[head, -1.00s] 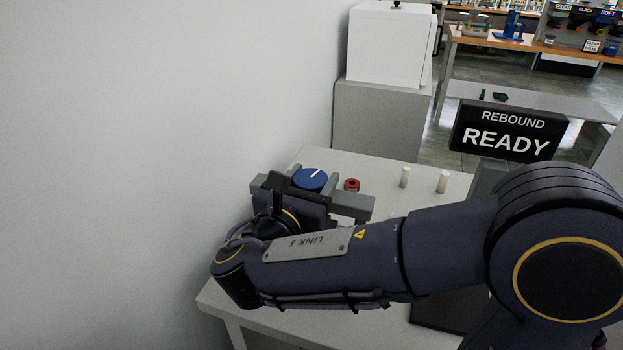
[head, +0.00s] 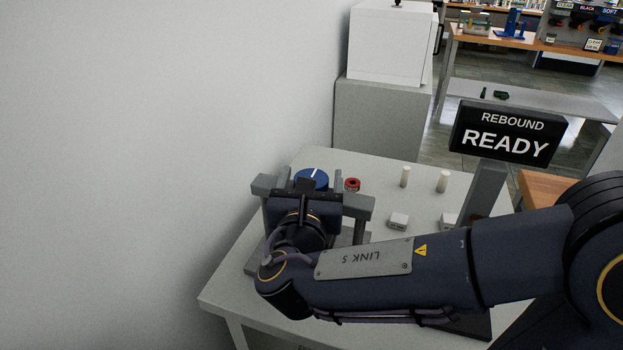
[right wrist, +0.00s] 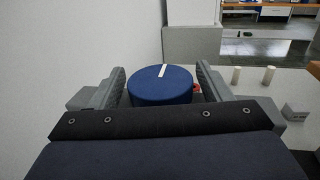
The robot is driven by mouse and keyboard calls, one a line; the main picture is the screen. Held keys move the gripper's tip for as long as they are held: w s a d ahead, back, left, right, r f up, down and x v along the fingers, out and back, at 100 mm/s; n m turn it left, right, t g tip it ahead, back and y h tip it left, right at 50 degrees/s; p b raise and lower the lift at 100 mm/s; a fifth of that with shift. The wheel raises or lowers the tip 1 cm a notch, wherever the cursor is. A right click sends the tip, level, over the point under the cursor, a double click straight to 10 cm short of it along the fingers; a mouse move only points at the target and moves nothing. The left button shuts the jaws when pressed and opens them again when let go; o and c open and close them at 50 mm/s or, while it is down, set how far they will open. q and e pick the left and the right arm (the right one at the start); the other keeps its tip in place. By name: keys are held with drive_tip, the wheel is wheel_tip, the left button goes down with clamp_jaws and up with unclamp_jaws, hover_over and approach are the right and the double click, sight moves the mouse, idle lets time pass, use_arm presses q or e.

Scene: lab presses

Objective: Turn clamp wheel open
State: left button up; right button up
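The blue clamp wheel (head: 312,177) with a white line on top sits at the grey clamp frame (head: 357,205) on the table. It also shows in the right wrist view (right wrist: 160,90), its white line pointing away and slightly right. My right gripper (right wrist: 162,78) is open, with one finger on each side of the wheel. Gaps show between the fingers and the wheel. In the head view my right gripper (head: 307,188) hides the front of the wheel and part of the frame. My left gripper is not in view.
A red ring-shaped part (head: 352,184) is just right of the wheel. Two white pegs (head: 405,176) and small pale blocks (head: 398,221) stand farther right on the table (head: 340,160). A sign (head: 508,132) reads "REBOUND READY". A plain wall (head: 150,150) is close on the left.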

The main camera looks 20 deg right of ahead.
drive_tip(key=shift+v, duration=3.9)
drive_tip(key=shift+s, duration=0.1)
